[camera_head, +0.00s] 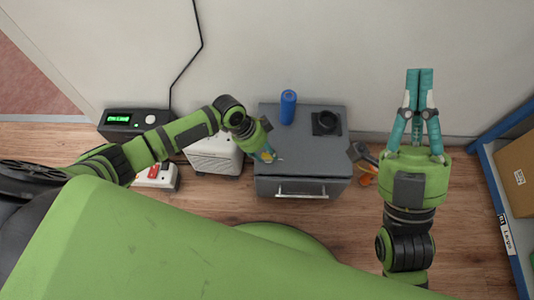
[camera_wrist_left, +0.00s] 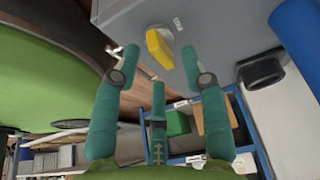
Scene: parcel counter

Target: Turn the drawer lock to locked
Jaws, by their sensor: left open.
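A grey drawer cabinet (camera_head: 312,150) stands against the wall, its drawer front and bar handle (camera_head: 301,192) facing me. In the left wrist view, a yellow lock knob (camera_wrist_left: 159,47) sits on the grey cabinet surface, with small labels near it that I cannot read surely. My left gripper (camera_head: 268,156) is over the cabinet's left part in the head view. In the wrist view its open fingers (camera_wrist_left: 160,58) point at the knob, with the knob in the gap near the tips; contact is unclear. My right gripper (camera_head: 420,73) is shut and empty, right of the cabinet.
A blue cylinder (camera_head: 288,107) and a black round object (camera_head: 326,122) stand on the cabinet top. A white box (camera_head: 215,155) and a black device with a green display (camera_head: 133,123) are to the left. A blue shelf with a cardboard box (camera_head: 515,178) is at far right.

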